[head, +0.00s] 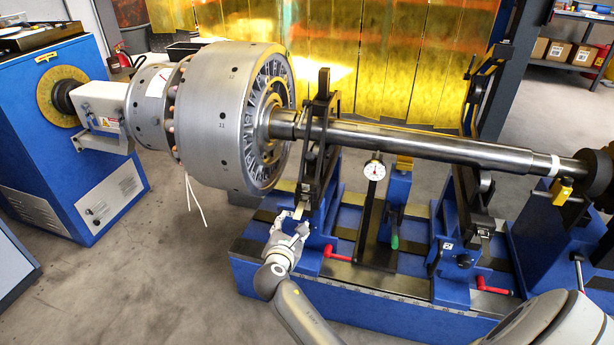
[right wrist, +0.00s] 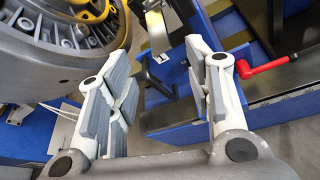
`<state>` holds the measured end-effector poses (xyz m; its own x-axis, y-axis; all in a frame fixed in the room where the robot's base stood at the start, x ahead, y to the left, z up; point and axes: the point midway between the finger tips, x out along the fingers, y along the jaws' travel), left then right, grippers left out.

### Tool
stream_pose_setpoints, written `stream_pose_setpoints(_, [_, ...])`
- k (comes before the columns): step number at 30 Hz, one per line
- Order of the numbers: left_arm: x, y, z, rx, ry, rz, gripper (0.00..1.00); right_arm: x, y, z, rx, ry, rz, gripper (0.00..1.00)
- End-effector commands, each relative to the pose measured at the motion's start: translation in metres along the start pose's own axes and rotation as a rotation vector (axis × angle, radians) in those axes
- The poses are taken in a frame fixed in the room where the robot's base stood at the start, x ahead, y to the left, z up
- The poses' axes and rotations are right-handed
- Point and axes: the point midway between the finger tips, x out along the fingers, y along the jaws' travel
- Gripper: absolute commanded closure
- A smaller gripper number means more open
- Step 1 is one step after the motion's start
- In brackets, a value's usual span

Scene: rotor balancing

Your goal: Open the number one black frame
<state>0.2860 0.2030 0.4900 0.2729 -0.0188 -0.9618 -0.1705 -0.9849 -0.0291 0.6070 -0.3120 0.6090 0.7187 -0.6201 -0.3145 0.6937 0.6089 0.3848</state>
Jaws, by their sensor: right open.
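Two black frames stand around the steel shaft (head: 400,143). The nearer one to the rotor, on the left (head: 327,120), has a small label on its blue base (head: 328,250) that looks like a 1. The other black frame (head: 473,125) stands further right. My right gripper (head: 298,218) is open and empty, low beside the left frame's foot. In the right wrist view its fingers (right wrist: 162,72) are spread, with a metal strap (right wrist: 157,32) and a black handle (right wrist: 157,78) beyond them. My left gripper is not in view.
The large grey rotor (head: 222,115) is left of the frame, close above my right gripper. Red handles (head: 335,252) stick out from the blue bases; one shows in the right wrist view (right wrist: 270,65). A dial gauge (head: 374,170) stands between the frames. Open floor lies at lower left.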

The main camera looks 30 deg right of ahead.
Motion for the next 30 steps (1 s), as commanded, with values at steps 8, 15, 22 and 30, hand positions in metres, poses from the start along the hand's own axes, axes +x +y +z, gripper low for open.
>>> stream_pose_setpoints(8, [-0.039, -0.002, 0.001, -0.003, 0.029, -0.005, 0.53, -0.004, 0.035, 0.094, -0.296, -0.279, -0.051, 0.53])
stream_pose_setpoints(15, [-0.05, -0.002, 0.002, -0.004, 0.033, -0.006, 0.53, -0.003, 0.043, 0.122, -0.391, -0.349, -0.086, 0.53])
stream_pose_setpoints(22, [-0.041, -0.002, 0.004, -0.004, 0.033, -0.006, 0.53, 0.034, 0.043, 0.135, -0.392, -0.351, -0.085, 0.53])
stream_pose_setpoints(30, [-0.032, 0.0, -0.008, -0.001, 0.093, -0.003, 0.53, 0.078, 0.043, 0.15, -0.39, -0.347, -0.082, 0.53])
